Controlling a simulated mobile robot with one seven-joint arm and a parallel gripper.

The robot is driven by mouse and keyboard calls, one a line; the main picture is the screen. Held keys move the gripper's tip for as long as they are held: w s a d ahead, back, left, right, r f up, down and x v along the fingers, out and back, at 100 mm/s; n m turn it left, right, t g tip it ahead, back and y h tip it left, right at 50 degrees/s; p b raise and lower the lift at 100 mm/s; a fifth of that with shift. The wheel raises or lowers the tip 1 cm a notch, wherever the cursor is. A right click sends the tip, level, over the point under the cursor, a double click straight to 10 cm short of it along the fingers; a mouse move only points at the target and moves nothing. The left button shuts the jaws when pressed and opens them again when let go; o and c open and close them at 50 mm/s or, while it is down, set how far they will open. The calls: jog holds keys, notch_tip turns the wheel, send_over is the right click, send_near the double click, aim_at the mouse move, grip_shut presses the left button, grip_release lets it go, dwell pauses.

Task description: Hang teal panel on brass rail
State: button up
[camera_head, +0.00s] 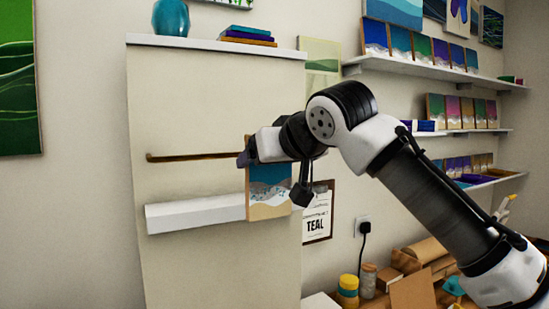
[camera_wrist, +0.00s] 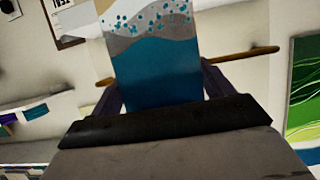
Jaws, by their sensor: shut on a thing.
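The teal panel (camera_head: 268,192), with a teal, white and tan wave picture, hangs down from my gripper (camera_head: 246,157). In the wrist view the panel (camera_wrist: 155,68) sits between the two fingers of my gripper (camera_wrist: 162,88), which are shut on its edges. The brass rail (camera_head: 190,157) runs level across the cream board, and its right end lies behind or beside my gripper. In the wrist view the rail (camera_wrist: 245,54) shows on both sides of the panel, which hides its middle. I cannot tell whether panel and rail touch.
A white ledge (camera_head: 195,214) juts from the cream board below the rail, its right end beside the panel. A clipboard sign reading TEAL (camera_head: 317,214) hangs to the right. Shelves of small panels (camera_head: 435,62) line the right wall. A teal vase (camera_head: 171,17) stands on top.

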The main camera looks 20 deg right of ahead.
jog(key=w+p, duration=0.1)
jog(key=w, duration=0.5)
jog(key=shift+f, duration=0.25)
dwell(0.3)
jog(key=shift+s+f+b, duration=0.1)
jog(key=shift+f+b, duration=0.45)
jog(key=shift+f, duration=0.85)
dwell(2.0)
jog(key=o, duration=0.9)
jog(key=shift+o, duration=0.2)
jog(key=b+v, duration=0.3)
jog(key=v, duration=1)
jog(key=shift+s+r, duration=0.2)
jog(key=shift+s, duration=0.15)
jog(key=shift+f, duration=0.1)
